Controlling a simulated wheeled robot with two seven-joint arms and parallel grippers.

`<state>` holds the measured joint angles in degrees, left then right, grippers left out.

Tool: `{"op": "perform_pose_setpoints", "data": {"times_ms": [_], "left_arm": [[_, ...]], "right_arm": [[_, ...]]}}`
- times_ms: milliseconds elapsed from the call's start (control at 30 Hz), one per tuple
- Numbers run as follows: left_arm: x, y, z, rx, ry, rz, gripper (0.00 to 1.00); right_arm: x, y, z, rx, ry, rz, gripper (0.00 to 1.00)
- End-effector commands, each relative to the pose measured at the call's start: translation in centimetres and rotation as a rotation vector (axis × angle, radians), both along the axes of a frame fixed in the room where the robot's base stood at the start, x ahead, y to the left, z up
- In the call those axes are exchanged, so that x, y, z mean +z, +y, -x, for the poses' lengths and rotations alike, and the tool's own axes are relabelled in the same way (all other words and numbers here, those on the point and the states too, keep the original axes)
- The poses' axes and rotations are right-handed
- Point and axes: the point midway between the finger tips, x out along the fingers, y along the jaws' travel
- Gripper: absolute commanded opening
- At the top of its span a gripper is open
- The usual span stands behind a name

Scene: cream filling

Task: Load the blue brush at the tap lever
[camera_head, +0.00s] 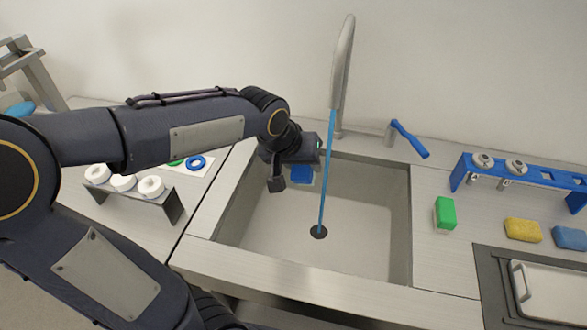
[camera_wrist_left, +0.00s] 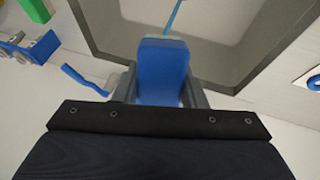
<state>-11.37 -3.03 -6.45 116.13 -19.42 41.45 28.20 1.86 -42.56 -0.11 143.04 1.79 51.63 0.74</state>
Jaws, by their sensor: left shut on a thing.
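My left gripper (camera_head: 298,172) is over the left part of the sink, shut on the blue brush (camera_head: 302,175). The brush shows as a blue block between the two fingers in the left wrist view (camera_wrist_left: 162,72); its far end is partly hidden. The blue tap lever (camera_head: 409,139) stands behind the sink, to the right of the tap (camera_head: 343,65), and is apart from the gripper. The lever also shows in the left wrist view (camera_wrist_left: 84,80). A blue water stream (camera_head: 327,170) runs from the tap to the drain, just right of the gripper. My right gripper is not in view.
The sink (camera_head: 400,225) is otherwise empty. To its right are a green block (camera_head: 445,213), a yellow sponge (camera_head: 522,230), a blue sponge (camera_head: 570,238) and a blue rack (camera_head: 542,179). To its left is a stand (camera_head: 172,205) with white rolls.

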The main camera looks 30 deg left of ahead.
Motion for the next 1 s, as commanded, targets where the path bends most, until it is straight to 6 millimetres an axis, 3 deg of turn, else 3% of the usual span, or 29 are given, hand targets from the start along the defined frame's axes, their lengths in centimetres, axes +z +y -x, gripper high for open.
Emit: {"op": "perform_pose_setpoints", "data": {"times_ms": [600,1000], "left_arm": [[-1.2,-1.7,-5.7,0.001,0.001,0.001,0.13],[-1.4,-2.0,-7.0,0.001,-0.001,0.001,0.13]], "right_arm": [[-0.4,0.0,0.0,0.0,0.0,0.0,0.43],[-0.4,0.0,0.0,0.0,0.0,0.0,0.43]]}}
